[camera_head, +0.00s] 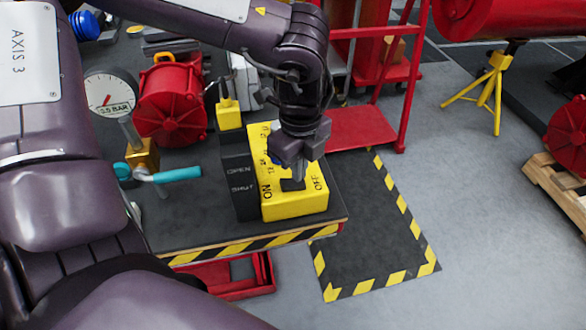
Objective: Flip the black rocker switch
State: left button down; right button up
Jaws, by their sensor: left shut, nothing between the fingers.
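A yellow switch box (295,205) stands on the dark bench top near its right front corner. It is marked "NO" or "ON" at its left and "OFF" at its right. The black rocker switch (291,184) shows as a dark patch on the top face, partly hidden by my gripper. My left gripper (297,175) points down over the box and is shut and empty. Its fingertips are at or just above the rocker; I cannot tell whether they touch. My right gripper is not in view.
A black box marked OPEN and SHUT (240,184) stands directly left of the yellow box. Further left are a teal-handled valve (172,175), a pressure gauge (110,93) and a red actuator (170,103). The bench edge (245,243) has hazard stripes. A red trolley (360,128) stands behind.

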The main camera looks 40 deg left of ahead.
pick_arm(q)
notch_tip(320, 180, up, 6)
jog(key=p, duration=0.3)
dwell(0.3)
dwell(0.4)
